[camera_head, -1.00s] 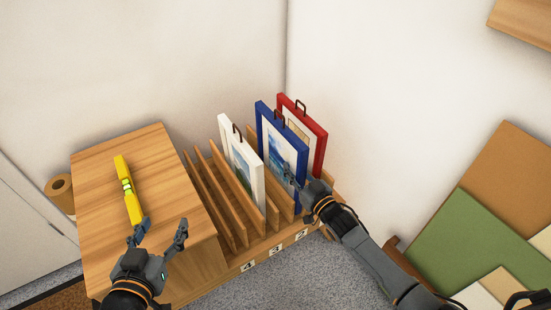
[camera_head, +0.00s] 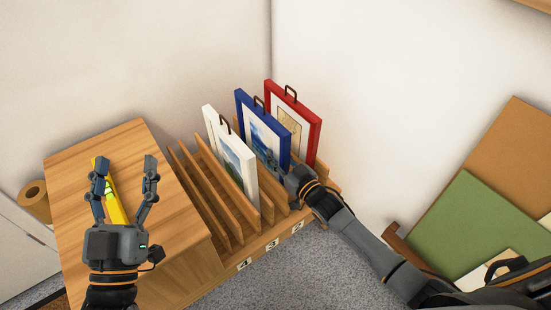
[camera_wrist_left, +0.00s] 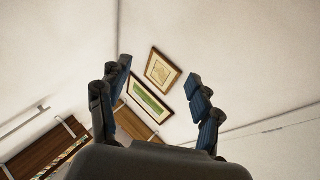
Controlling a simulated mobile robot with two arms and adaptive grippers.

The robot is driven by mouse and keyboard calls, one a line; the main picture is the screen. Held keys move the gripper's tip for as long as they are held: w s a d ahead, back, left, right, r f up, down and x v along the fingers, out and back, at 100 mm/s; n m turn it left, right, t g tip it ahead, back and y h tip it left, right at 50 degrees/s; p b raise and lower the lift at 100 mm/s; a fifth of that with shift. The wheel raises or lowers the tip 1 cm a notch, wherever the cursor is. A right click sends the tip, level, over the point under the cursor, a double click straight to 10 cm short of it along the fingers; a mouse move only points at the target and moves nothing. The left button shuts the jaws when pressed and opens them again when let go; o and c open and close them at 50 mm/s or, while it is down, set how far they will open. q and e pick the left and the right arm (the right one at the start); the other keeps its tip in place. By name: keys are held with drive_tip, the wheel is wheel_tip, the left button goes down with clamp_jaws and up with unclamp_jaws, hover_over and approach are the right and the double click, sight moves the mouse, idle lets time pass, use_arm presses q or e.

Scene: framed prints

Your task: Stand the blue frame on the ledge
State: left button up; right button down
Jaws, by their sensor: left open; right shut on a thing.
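The blue frame (camera_head: 243,109) stands upright in a slotted wooden rack (camera_head: 233,216), between a white frame (camera_head: 214,128) and a red frame (camera_head: 314,138). It holds a bluish picture and has a dark handle on top. My right gripper (camera_head: 291,178) is shut on its near lower edge; the fingertips are partly hidden. My left gripper (camera_head: 124,165) is open and empty above the wooden cabinet top. It also shows open in the left wrist view (camera_wrist_left: 158,85). I cannot tell for sure which wooden piece is the ledge; a wooden board on brackets (camera_wrist_left: 40,153) shows in the left wrist view.
A yellow level (camera_head: 113,203) lies on the cabinet top (camera_head: 75,170), partly behind my left gripper. Brown and green boards (camera_head: 465,225) are at the right. Two framed pictures (camera_wrist_left: 161,71) hang on a wall.

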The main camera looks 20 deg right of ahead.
use_arm(q)
drive_tip(key=shift+s+r+t, duration=0.15)
drive_tip(key=shift+r+t, duration=0.35)
drive_tip(key=shift+r, duration=0.15)
use_arm(e)
drive_tip(key=shift+f, duration=0.15)
use_arm(q)
drive_tip(key=shift+s+r, duration=0.15)
use_arm(e)
drive_tip(key=shift+f, duration=0.1)
drive_tip(key=c, duration=1.2)
unclamp_jaws()
drive_tip(key=shift+f, duration=0.1)
